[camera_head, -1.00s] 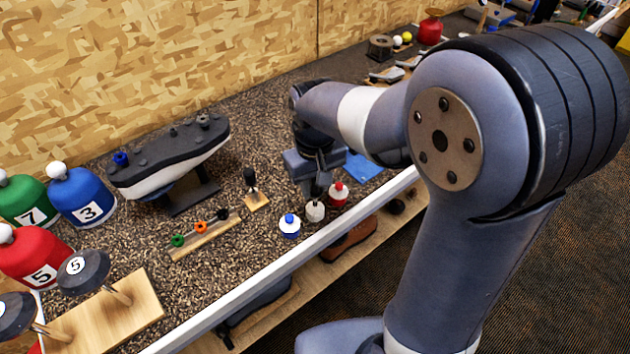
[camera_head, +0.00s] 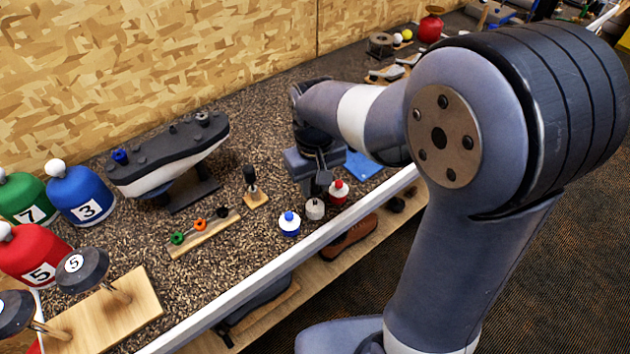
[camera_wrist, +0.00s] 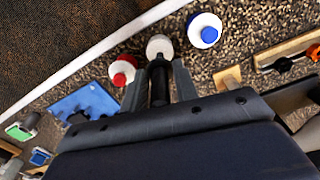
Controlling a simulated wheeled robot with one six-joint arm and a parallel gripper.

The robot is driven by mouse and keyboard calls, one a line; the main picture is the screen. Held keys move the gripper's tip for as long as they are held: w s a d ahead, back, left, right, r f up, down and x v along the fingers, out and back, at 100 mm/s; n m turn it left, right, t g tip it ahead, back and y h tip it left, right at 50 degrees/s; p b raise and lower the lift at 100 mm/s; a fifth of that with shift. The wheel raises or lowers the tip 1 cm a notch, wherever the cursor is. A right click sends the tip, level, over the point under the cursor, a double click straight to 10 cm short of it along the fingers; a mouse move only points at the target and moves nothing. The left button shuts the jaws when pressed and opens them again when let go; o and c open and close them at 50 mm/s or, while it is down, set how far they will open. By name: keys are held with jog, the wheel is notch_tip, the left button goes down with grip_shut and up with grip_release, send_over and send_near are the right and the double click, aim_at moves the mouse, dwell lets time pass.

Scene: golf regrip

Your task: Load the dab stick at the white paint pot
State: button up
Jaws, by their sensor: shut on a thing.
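The white paint pot (camera_head: 315,209) stands on the bench near its front edge, between the blue pot (camera_head: 289,223) and the red pot (camera_head: 338,192). My gripper (camera_head: 318,181) is just above the white pot. In the wrist view my gripper (camera_wrist: 159,82) is shut on the dark dab stick (camera_wrist: 159,86), which points at the white pot (camera_wrist: 159,46). The stick's tip appears at or just over the pot's top; I cannot tell whether it touches. The red pot (camera_wrist: 122,71) and blue pot (camera_wrist: 205,30) flank it in the wrist view.
A small wooden stand with a black upright piece (camera_head: 251,183) is left of my gripper. A wooden rack with coloured rings (camera_head: 203,232) lies further left. A blue mat (camera_head: 361,166) is to the right. The bench's white front edge (camera_head: 265,268) runs close by.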

jog(key=shift+f, duration=0.45)
dwell(1.1)
jog(key=shift+r, duration=0.1)
notch_tip(320, 180, up, 7)
jog(key=p, duration=0.5)
dwell(0.4)
dwell(0.6)
